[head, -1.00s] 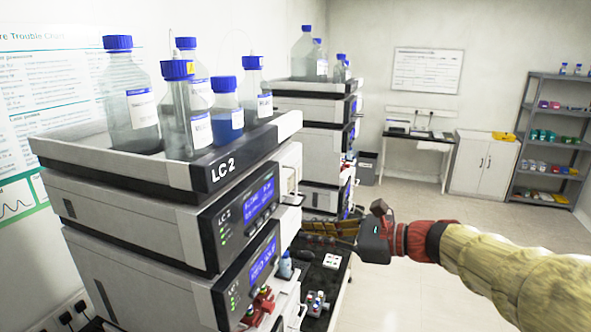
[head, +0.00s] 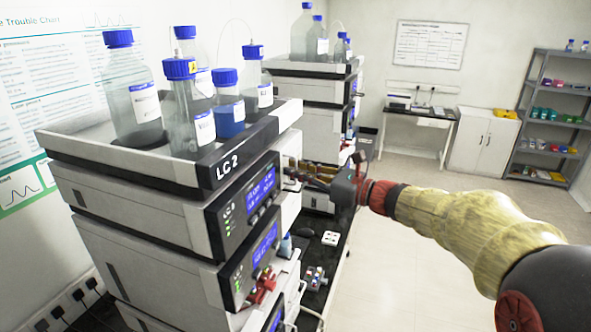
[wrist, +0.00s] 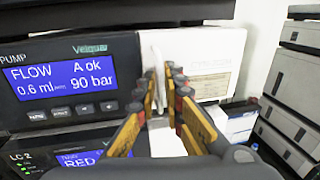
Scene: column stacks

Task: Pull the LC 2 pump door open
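The LC 2 pump is the upper module under the bottle tray, with its blue display (head: 262,188) facing right; the wrist view shows that display (wrist: 62,80) reading FLOW and 90 bar. The white pump door (wrist: 210,65) is beside the display, and it looks shut. A thin white upright handle (wrist: 158,75) stands out at its left edge. My gripper (wrist: 166,85) is open, with yellow fingers on either side of the handle and gaps showing. In the head view my gripper (head: 300,172) is at the pump's front; its fingertips are hard to make out there.
Bottles with blue caps (head: 228,110) stand in the LC 2 tray (head: 250,145) above. Another module with red fittings (head: 263,285) is below. A second stack (head: 318,90) stands behind. The floor (head: 400,270) to the right is clear.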

